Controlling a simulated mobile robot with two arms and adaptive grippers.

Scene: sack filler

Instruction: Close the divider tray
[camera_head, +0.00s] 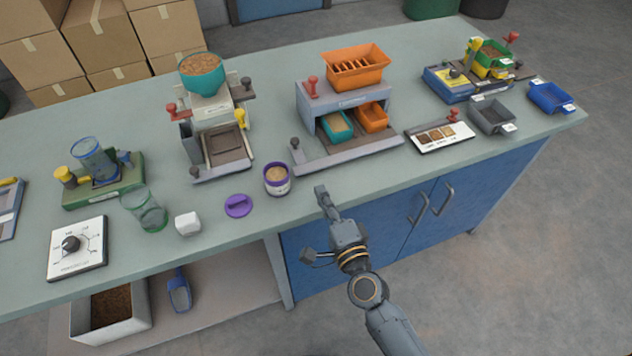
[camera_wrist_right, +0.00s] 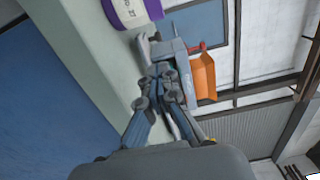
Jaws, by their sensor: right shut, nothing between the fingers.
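The divider station (camera_head: 345,97) is a grey stand with an orange slotted hopper (camera_head: 355,66) on top and a red knob at its upper left. Under it are a teal bin (camera_head: 334,126) and an orange bin (camera_head: 372,117). A flat grey tray (camera_head: 345,152) with a dark knob (camera_head: 295,143) at its left sticks out in front of the stand. My right gripper (camera_head: 322,190) is shut and empty, near the bench's front edge, in front of the tray and apart from it. My left gripper is not in view.
A purple-banded jar (camera_head: 277,180) stands left of my right gripper; a purple lid (camera_head: 239,206) lies beside it. A white card with samples (camera_head: 440,136) lies right of the station. Bench top (camera_head: 375,180) is clear between station and front edge.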

